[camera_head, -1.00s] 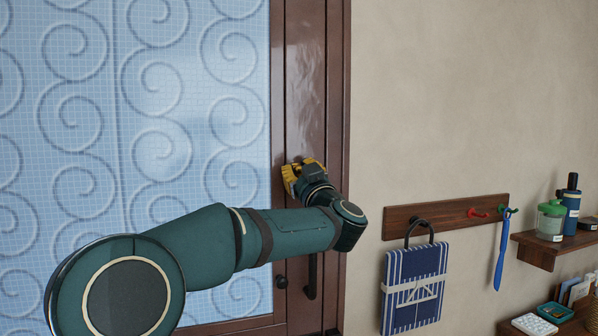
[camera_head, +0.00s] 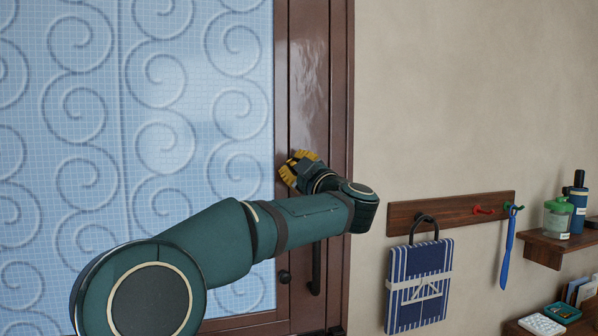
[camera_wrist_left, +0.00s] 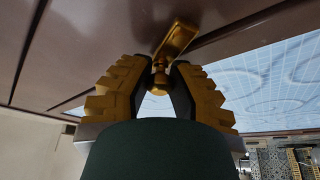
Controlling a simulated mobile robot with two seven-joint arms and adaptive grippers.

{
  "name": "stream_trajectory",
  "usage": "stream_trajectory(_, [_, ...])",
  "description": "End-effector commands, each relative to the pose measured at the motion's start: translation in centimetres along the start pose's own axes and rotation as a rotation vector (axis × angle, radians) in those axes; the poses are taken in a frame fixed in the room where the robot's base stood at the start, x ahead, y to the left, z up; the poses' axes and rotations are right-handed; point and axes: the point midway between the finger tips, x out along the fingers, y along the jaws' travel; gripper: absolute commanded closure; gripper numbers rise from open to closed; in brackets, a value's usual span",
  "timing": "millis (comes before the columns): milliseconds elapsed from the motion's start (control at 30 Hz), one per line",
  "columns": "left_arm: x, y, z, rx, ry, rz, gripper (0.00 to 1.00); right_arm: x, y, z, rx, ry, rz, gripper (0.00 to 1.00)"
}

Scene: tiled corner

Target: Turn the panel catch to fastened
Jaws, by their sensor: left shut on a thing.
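The panel catch (camera_wrist_left: 176,40) shows in the left wrist view as a brass-coloured plate with a knob, mounted on the brown door frame. My left gripper (camera_wrist_left: 160,82) has its yellow fingers closed around the catch's knob, one finger on each side. In the head view my left gripper (camera_head: 296,170) is against the door's brown stile, and it hides the catch there. Which way the catch is turned I cannot tell. My right gripper is in neither view.
The door has a blue patterned glass panel (camera_head: 60,140). A round knob (camera_head: 284,277) and a dark pull handle (camera_head: 316,268) sit below my left forearm. To the right, a wall rack (camera_head: 450,212) holds a striped bag (camera_head: 418,300); a shelf (camera_head: 545,248) holds a green-lidded jar.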

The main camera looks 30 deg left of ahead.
Motion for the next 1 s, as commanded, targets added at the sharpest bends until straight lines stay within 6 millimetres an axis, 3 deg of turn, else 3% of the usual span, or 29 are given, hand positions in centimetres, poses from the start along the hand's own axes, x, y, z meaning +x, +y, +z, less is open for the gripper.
stream_trajectory(1000, [-0.1, -3.2, 0.3, -0.846, 0.006, -0.349, 1.00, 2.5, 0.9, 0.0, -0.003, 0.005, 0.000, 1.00])
